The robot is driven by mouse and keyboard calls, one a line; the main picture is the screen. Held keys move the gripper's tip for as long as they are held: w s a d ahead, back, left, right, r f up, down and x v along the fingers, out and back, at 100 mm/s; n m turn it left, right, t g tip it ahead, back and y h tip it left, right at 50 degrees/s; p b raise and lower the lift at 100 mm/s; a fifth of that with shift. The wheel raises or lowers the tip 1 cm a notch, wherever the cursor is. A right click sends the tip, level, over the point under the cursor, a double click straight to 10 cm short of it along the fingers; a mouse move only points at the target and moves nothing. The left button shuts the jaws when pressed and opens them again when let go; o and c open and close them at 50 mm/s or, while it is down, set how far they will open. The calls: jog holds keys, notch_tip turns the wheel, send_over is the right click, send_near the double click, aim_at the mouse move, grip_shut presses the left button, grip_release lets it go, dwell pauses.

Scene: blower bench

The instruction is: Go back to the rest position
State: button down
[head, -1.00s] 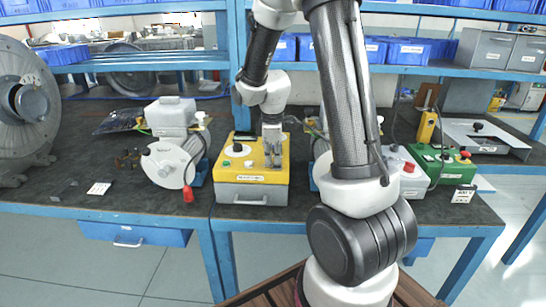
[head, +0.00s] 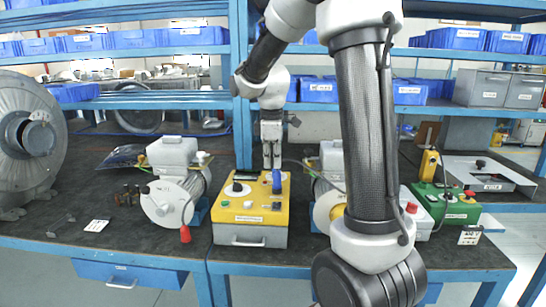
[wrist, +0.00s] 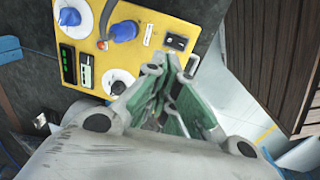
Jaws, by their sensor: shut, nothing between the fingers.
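My gripper (head: 271,162) hangs fingers-down above the back of a yellow-topped control box (head: 252,217). It is shut and empty. In the wrist view my gripper (wrist: 172,68) shows at the lower middle with its green-lined fingers, clear of the box panel. The yellow panel carries a blue knob (head: 277,182), which also shows in the wrist view (wrist: 124,31), a black knob on a white dial (head: 237,187), and small dark displays (wrist: 67,65). My arm comes down from the top and hides part of the bench to the right.
A grey and white motor unit with a red-tipped handle (head: 177,190) stands left of the box. A green control box (head: 453,204) is to the right. A blue shelf beam (head: 243,100) rises behind the bench near my gripper. A large grey blower (head: 30,140) is at far left.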

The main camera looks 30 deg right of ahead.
jog(key=shift+w+r, duration=0.1)
jog(key=shift+r, duration=0.6)
jog(key=s+a+r+m+t, duration=0.1)
jog(key=s+m, duration=0.4)
jog(key=s, duration=0.7)
jog(key=s+a+r+m+t, duration=0.1)
jog(key=s+r+m, duration=0.3)
jog(key=s, duration=0.9)
jog(key=shift+s+a+m+t+y, duration=0.2)
jog(key=shift+a+m+t+y, duration=0.25)
jog(key=shift+m, duration=0.65)
